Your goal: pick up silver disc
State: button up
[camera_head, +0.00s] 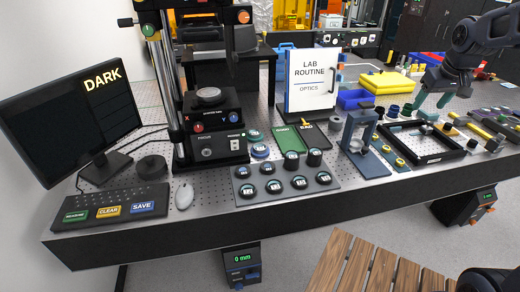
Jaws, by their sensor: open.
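My gripper (432,108) hangs at the right over the optical table (215,212), with its teal fingers apart and nothing seen between them. A small grey round piece (425,128) lies just below the fingers, but I cannot tell if it is the silver disc. Another grey disc (208,96) lies flat on the black instrument's stage (212,112) at the left, far from my gripper. A further silvery round part (356,146) sits in the blue-grey upright frame (358,127).
A black square frame (447,157) lies near the gripper. A tray of several numbered black pucks (285,184) is at the front middle. A monitor (65,115), keyboard (110,205) and mouse (184,195) are at the left. A blue bin (355,99) and yellow cases (384,83) stand behind.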

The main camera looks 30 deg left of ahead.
jog(key=w+a+f+n, duration=0.2)
jog(key=a+f, duration=0.1)
jog(key=a, duration=0.8)
jog(key=n+g+y, duration=0.1)
jog(key=n+g, duration=0.2)
jog(key=n, duration=0.4)
send_near(260, 147)
jog(key=x, duration=0.8)
jog(key=shift+w+f, duration=0.1)
jog(key=shift+f, duration=0.05)
jog(key=c, duration=0.8)
